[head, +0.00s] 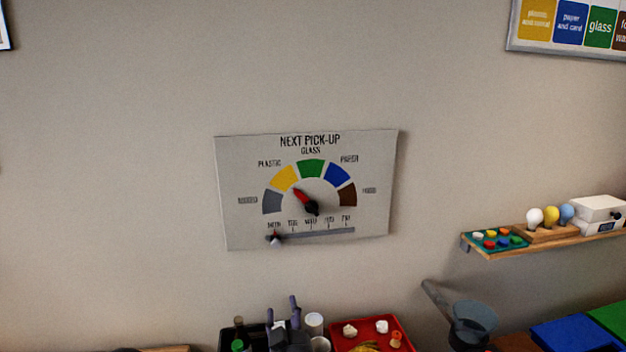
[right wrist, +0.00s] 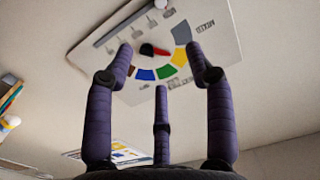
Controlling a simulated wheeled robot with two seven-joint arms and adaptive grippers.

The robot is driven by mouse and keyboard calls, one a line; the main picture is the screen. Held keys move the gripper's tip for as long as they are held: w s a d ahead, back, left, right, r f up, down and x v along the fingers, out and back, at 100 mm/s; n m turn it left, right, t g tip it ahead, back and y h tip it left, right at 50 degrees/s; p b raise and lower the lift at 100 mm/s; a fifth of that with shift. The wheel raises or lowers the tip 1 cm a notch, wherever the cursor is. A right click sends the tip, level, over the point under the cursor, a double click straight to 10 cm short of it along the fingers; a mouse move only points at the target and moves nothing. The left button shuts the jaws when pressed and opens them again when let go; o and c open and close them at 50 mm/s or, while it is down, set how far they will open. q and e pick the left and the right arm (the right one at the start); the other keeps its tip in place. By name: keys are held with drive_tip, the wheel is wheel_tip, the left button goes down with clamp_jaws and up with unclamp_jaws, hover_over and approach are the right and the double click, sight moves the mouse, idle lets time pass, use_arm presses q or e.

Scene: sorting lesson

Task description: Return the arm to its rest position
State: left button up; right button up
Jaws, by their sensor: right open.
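My right gripper (head: 283,314) is low in the middle of the head view, its purple fingers pointing up, below the wall board. In the right wrist view its three purple fingers (right wrist: 160,62) are spread apart with nothing between them. The white "NEXT PICK-UP" board (head: 235,160) hangs on the wall; it shows beyond the fingers in the right wrist view (right wrist: 205,20). Its red pointer (head: 301,195) points up-left, toward the yellow segment. A slider knob (head: 276,238) sits at the left end of the bar under the dial. My left gripper is not in view.
Beside the gripper are a dark tray with a bottle (head: 239,335), a white cup (head: 314,323) and a red tray (head: 402,338) with small items. A shelf (head: 480,249) with bulbs, a grey funnel-like holder (head: 472,322) and blue lid (head: 570,334) are right.

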drive_tip(key=s+d+f+g+b, duration=0.1)
drive_tip(key=d+f+g, duration=0.2)
drive_tip(key=f, duration=0.7)
drive_tip(key=s+d+f+m+g, duration=0.1)
drive_tip(key=d+f+g, duration=0.15)
drive_tip(key=f, duration=0.75)
drive_tip(key=s+d+f+g+b, duration=0.15)
drive_tip(key=d+f, duration=0.25)
drive_tip(key=f, duration=0.7)
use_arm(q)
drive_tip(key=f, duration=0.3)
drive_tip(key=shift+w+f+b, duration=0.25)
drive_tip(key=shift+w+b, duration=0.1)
use_arm(e)
drive_tip(key=s+d+f+m+g, duration=0.1)
drive_tip(key=s+d+f+g, duration=0.2)
drive_tip(key=s+f, duration=0.6)
drive_tip(key=s+d+f+m+g, duration=0.2)
drive_tip(key=s+f+g, duration=0.5)
drive_tip(key=s, duration=0.8)
wheel_tip(320, 180, down, 3)
drive_tip(key=shift+d+r+m+y, duration=0.1)
drive_tip(key=shift+d+m+y, duration=0.2)
drive_tip(key=shift+d, duration=0.3)
